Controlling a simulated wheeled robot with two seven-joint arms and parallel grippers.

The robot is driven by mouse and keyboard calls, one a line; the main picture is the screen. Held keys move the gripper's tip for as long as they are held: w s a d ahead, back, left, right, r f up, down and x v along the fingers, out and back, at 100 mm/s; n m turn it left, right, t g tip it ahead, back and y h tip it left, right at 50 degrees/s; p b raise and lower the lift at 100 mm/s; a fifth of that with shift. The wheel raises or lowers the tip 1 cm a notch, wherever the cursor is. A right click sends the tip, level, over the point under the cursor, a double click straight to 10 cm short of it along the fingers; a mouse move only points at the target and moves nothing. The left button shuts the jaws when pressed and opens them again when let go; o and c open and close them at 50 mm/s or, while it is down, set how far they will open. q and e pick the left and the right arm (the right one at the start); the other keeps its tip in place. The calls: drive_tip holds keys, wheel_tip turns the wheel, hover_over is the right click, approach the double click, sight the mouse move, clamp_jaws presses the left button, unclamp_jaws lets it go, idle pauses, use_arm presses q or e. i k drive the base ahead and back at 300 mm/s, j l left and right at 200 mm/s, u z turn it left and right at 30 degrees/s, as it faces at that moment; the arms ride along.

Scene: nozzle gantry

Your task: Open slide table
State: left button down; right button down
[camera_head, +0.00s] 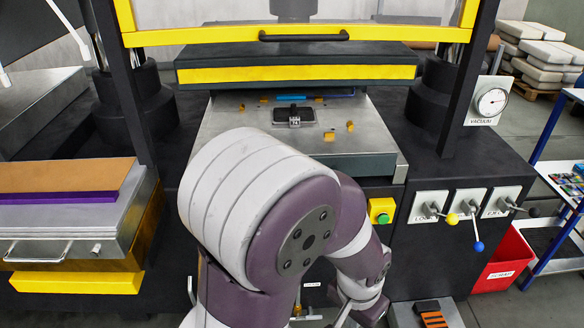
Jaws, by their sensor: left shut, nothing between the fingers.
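The slide table appears to be the grey metal plate (235,122) with a dark green front edge, under the yellow-striped press beam (300,74). A small dark block with a metal fitting (294,116) and several small yellow pieces lie on it. My left arm covers its front middle, so any handle there is hidden. My left gripper (345,308) is low at the bottom centre, below and in front of the plate. It is partly hidden behind my arm, shut and empty, apart from the plate. My right gripper is out of view.
A raised yellow-framed guard with a black handle (304,36) is above. A silver drawer unit (65,232) stands at left. Levers (466,212) and a green button (382,217) are on the front panel at right. A red bin (503,262) stands on the floor.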

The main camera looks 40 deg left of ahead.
sight(348, 137)
drive_tip(key=u, duration=1.55)
drive_tip(key=i+l, duration=0.1)
drive_tip(key=i, duration=0.85)
